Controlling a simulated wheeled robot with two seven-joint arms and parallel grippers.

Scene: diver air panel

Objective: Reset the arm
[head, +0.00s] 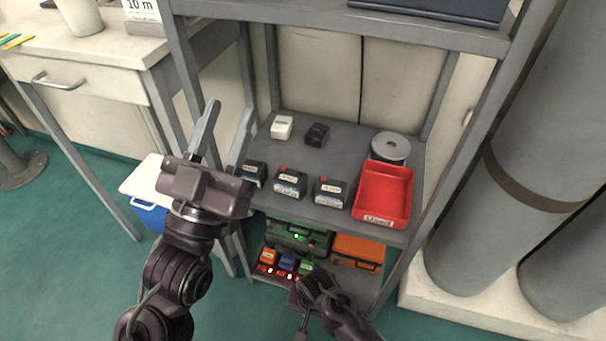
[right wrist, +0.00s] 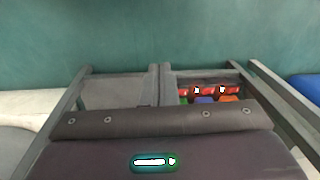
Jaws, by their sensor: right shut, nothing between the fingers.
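My left gripper (head: 226,122) shows in the head view in front of the shelf's left side. Its two grey fingers point up and stand wide apart, with nothing between them. My right gripper is low in front of the shelf's bottom level, at the bottom middle of the head view. In the right wrist view its fingers (right wrist: 160,70) lie together, shut and empty. My right arm (head: 345,318) is seen from above and hides part of the bottom shelf's front.
The grey shelf (head: 345,150) holds several dark boxes (head: 290,183), a red tray (head: 383,193) and a grey disc (head: 391,147). Below are a green case (head: 296,236) and an orange case (head: 358,250). Large cylinders (head: 480,220) stand right; a desk (head: 90,50) and cooler (head: 150,213) are left.

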